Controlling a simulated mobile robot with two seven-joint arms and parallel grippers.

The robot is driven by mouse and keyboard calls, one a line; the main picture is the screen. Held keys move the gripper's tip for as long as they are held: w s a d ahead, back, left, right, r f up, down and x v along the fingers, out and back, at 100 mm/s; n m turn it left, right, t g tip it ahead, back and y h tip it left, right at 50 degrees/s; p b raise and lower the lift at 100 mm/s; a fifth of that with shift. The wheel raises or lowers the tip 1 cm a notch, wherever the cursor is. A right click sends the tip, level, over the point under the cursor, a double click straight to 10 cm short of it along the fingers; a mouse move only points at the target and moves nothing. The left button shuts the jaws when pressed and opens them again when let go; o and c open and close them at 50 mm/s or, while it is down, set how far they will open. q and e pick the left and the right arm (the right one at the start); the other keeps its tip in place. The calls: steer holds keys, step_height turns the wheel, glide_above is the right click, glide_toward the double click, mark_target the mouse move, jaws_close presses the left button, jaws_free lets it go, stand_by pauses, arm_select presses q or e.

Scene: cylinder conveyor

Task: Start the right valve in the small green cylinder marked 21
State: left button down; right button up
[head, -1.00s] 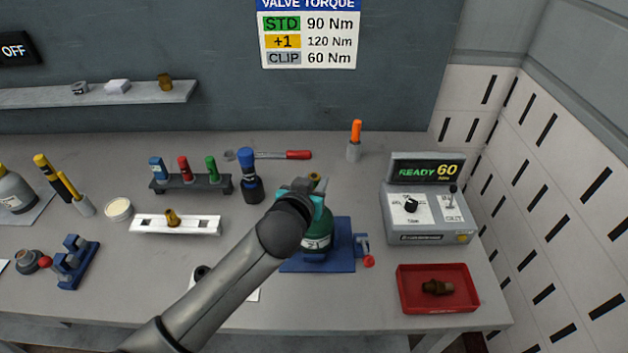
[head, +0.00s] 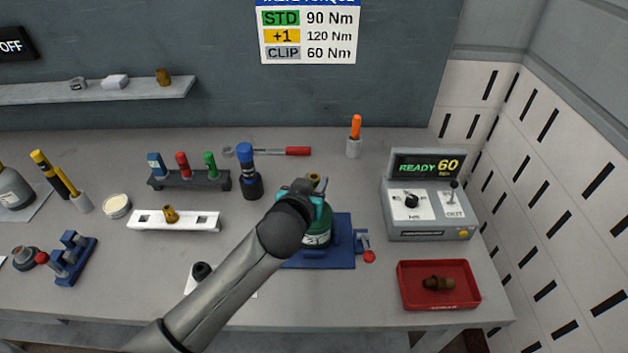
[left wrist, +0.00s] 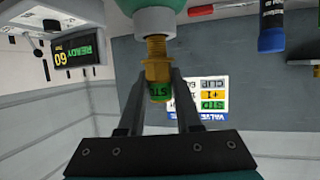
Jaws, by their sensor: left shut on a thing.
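The small green cylinder (head: 318,236), marked 21, stands upright on a blue mat (head: 303,260), partly hidden by my left arm. My left gripper (head: 314,185) is over its top, shut on a brass valve (head: 316,178). In the left wrist view, which is upside down, the fingers (left wrist: 158,95) close around the valve (left wrist: 157,70), which has a green band marked STD. Its brass thread meets the pale neck (left wrist: 156,20) of the green cylinder and is in line with it. Part of the thread shows outside the neck. My right gripper is not in view.
A blue clamp with a red knob (head: 369,256) sits right of the cylinder. A red tray (head: 405,300) with a brown valve and a READY 60 controller (head: 428,235) stand farther right. A white valve rack (head: 195,222) and a blue-topped tool (head: 247,165) stand left.

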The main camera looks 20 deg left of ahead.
arm_select(q)
steer(key=shift+f+b, duration=0.35)
steer(key=shift+f, duration=0.2)
steer(key=c, duration=0.5)
jaws_free()
step_height(320, 180, up, 6)
steer(key=p, duration=0.6)
steer(key=shift+p, duration=0.3)
